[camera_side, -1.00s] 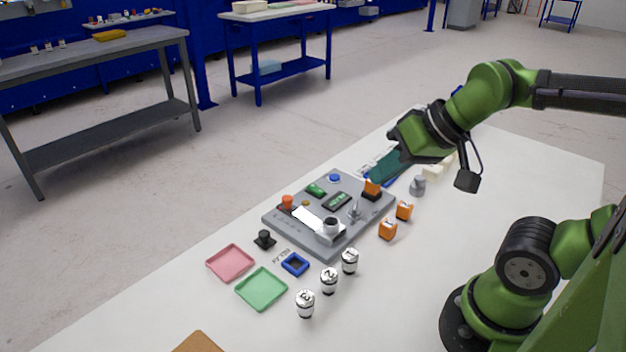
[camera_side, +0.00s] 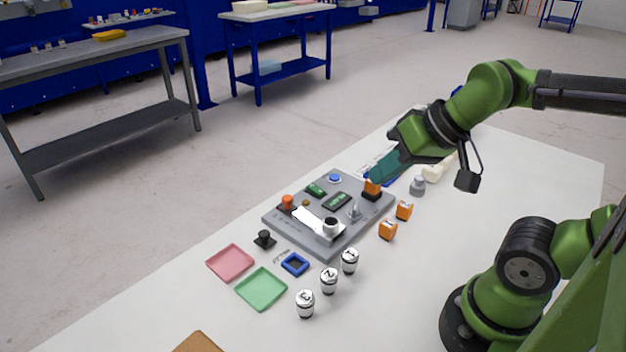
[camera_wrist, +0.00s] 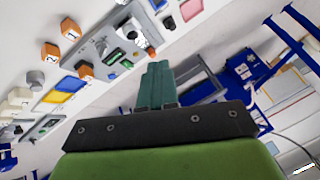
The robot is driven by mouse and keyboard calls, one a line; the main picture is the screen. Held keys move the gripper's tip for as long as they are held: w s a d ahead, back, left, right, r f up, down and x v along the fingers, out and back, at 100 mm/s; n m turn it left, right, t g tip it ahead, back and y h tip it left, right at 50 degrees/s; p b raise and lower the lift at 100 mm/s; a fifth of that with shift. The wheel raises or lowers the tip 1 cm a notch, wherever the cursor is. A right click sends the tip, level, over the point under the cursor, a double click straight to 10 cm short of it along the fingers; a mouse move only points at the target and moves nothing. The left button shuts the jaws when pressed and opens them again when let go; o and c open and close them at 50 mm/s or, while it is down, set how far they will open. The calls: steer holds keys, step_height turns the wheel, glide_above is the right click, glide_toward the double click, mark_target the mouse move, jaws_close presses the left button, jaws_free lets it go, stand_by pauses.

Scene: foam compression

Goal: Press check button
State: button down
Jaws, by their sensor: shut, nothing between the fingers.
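A grey panel (camera_side: 290,232) lies on the white table and also shows in the wrist view (camera_wrist: 97,45). It carries a blue round button (camera_side: 335,177), an orange-red round button (camera_side: 288,201), small green displays (camera_side: 316,190) and a metal lever (camera_side: 354,211). I cannot read which button is the check button. An orange block (camera_side: 372,188) on a black base sits at the panel's far right corner. My gripper (camera_side: 375,177) has its teal fingers shut and empty, pointing down-left just above and behind this block. Contact cannot be told. The fingers also show in the wrist view (camera_wrist: 155,85).
Two orange cubes (camera_side: 388,229) (camera_side: 404,210) and a grey knob-like piece (camera_side: 417,185) stand right of the panel. Several metal weights (camera_side: 329,280), a pink tray (camera_side: 230,262), a green tray (camera_side: 262,288) and a blue frame (camera_side: 295,263) lie in front.

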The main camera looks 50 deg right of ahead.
steer(key=m+t, duration=0.2)
steer(key=m, duration=1.9)
glide_above(337, 178)
step_height(337, 178, down, 11)
steer(key=shift+d, duration=0.15)
steer(key=shift+f, duration=0.1)
steer(key=shift+f, duration=4.35)
